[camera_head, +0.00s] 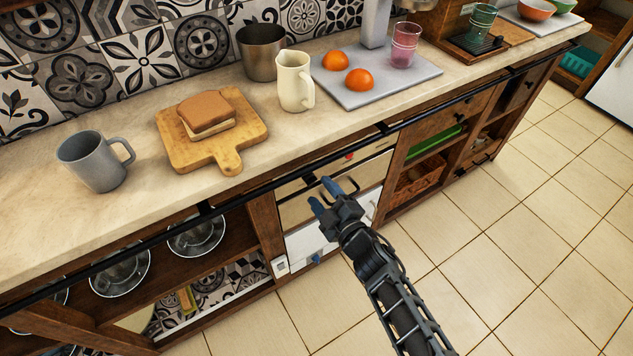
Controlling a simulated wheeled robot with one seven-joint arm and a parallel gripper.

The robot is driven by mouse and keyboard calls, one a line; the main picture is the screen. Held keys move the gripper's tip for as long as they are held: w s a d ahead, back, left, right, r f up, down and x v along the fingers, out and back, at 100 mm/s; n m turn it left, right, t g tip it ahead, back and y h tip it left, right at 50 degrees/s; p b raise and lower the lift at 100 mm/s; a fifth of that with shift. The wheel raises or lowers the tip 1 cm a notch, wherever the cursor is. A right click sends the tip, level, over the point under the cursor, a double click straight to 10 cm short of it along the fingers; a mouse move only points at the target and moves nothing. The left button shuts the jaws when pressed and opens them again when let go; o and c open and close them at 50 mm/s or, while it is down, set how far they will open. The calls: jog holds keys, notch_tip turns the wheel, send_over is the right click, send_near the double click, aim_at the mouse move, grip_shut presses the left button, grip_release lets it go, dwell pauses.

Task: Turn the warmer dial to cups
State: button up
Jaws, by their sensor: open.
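A built-in unit with cream and white fronts (365,202), likely the warmer, sits under the counter. It has a dark bar handle and a small red round part (349,156) high on its front. A small blue knob-like part (315,259) is low at its left, beside a small white box (280,266). I cannot tell which part is the dial, and no markings can be read. My gripper and arm hide part of the front. I cannot tell whether the fingers touch it.
A dark rail (240,191) runs along the counter edge above the unit. On the counter (40,205) are a grey mug (92,163), a sandwich on a wooden board (224,160) and a cream pitcher (294,82). Open shelves hold glass bowls (198,235) at left. The tiled floor (500,260) is clear.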

jog(key=shift+p+v, duration=0.45)
jog(key=shift+v, duration=1.35)
jog(key=shift+s, duration=0.1)
jog(key=s+d+r+m+h, duration=0.1)
jog(key=s+d+m, duration=0.15)
jog(key=s, duration=0.55)
jog(key=s+d+r+m+t+h, duration=0.1)
jog(key=s+d+m+h, duration=0.15)
jog(key=s, duration=0.45)
jog(key=s+d+r+m+h, duration=0.15)
jog(key=s+m, duration=0.25)
jog(key=s, duration=0.4)
jog(key=s+d+r+m+h, duration=0.1)
jog(key=s+d+r+m, duration=0.1)
jog(key=s+r, duration=0.4)
jog(key=s+d+r+m+h, duration=0.1)
jog(key=s+d+r+m, duration=0.2)
jog(key=s+d+r, duration=0.2)
jog(key=s+d+r+m+g, duration=0.1)
jog(key=s+d+r+m, duration=0.1)
jog(key=s+r, duration=0.6)
jog(key=shift+s+d+r+h, duration=0.4)
jog(key=shift+d+r, duration=0.4)
jog(key=shift+r, duration=0.05)
